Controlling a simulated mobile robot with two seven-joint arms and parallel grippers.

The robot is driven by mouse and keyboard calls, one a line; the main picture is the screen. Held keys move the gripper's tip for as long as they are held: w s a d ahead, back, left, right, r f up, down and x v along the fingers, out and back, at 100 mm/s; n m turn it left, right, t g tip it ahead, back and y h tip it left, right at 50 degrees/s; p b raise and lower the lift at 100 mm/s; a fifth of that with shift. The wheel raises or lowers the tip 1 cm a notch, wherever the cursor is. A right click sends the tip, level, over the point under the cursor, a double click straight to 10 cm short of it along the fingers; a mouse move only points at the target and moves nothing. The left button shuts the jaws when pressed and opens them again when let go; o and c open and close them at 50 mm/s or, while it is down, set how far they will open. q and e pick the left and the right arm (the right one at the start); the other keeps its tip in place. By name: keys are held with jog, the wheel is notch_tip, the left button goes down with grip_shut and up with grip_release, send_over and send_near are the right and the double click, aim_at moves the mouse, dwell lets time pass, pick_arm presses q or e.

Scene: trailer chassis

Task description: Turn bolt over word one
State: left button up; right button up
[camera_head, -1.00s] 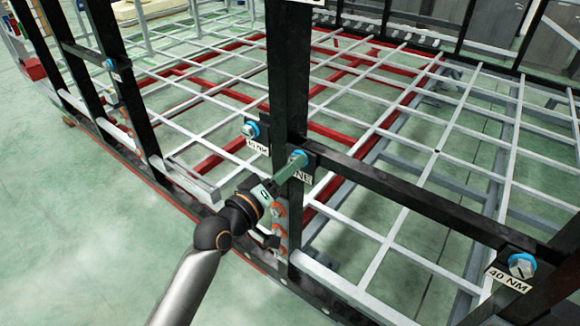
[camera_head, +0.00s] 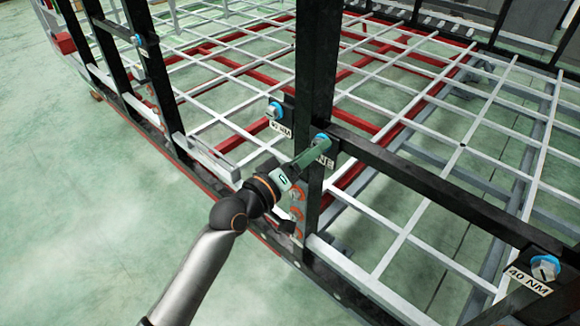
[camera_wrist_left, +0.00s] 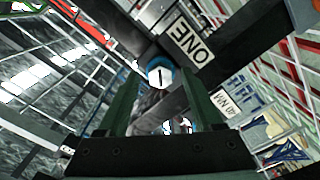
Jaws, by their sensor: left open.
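The bolt by the word ONE, with a blue ring and a light head, shows in the head view (camera_head: 321,140) and in the left wrist view (camera_wrist_left: 160,76). The white ONE label (camera_wrist_left: 190,42) is on the black bar beside it; in the head view my fingers partly cover it. My left gripper (camera_wrist_left: 158,95) is open, with its two green fingers pointing at the bolt and the bolt head between their tips in the wrist picture. I cannot tell whether the fingers touch it. In the head view the left gripper (camera_head: 312,152) is at the bolt. My right gripper is not in view.
Another blue-ringed bolt (camera_head: 275,111) with a 40 NM label (camera_head: 281,130) is just left of the black post (camera_head: 316,70). A third bolt (camera_head: 544,267) with a 40 NM label (camera_head: 529,281) is at lower right. The green floor at left is open.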

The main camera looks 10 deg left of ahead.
pick_arm(q)
jog(key=b+v, duration=0.1)
jog(key=v, duration=1)
jog(key=shift+s, duration=0.2)
jog(key=shift+a, duration=0.1)
